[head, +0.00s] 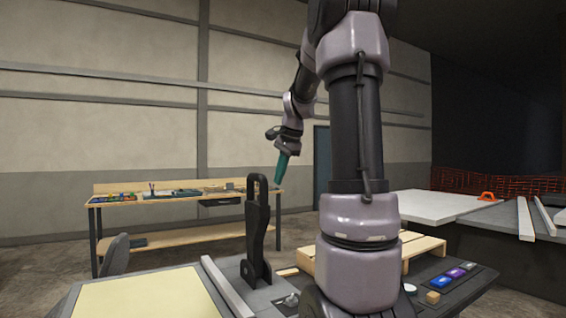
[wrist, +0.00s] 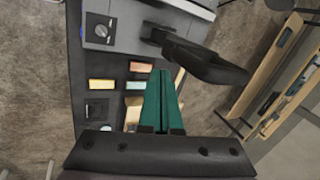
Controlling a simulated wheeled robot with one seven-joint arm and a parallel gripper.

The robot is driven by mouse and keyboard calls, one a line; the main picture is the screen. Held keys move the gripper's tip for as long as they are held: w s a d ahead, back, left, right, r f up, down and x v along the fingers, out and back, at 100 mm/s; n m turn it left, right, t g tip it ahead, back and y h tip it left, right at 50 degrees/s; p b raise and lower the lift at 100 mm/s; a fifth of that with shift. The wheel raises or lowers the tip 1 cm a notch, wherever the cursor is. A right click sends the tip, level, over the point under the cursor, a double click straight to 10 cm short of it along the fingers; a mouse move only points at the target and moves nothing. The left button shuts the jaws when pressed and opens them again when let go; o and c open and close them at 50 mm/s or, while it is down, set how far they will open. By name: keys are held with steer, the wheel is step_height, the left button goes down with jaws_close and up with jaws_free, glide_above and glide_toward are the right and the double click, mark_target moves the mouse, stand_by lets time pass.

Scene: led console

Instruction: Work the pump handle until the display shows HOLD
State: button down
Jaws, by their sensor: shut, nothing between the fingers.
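The black pump handle (head: 257,230) stands upright on the console (head: 230,268) in the head view, with a slot near its top. In the wrist view the handle (wrist: 205,65) reaches from its base toward the right, beyond my fingertips. My gripper (head: 280,178) has green fingers and hangs above and slightly right of the handle's top in the head view. In the wrist view my gripper (wrist: 161,74) is shut with nothing between its fingers, and it looks apart from the handle. I cannot make out a display or its text in either view.
The wrist view shows a knob panel (wrist: 101,28), a yellow button (wrist: 101,85), an orange button (wrist: 140,67) and a teal button (wrist: 136,85) on the console. A wooden pallet (head: 425,247) lies behind my arm at right. A workbench (head: 150,198) stands at the back wall.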

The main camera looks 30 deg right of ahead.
mark_target(266, 193)
steer(key=shift+w+a+f, duration=0.15)
steer(key=shift+w+f, duration=0.05)
steer(key=shift+w, duration=0.55)
steer(key=shift+w+a+f, duration=0.15)
steer(key=shift+w+f, duration=0.05)
steer(key=shift+w, duration=0.6)
steer(key=shift+w+a+f, duration=0.15)
steer(key=shift+w+f, duration=0.05)
steer(key=shift+w, duration=0.55)
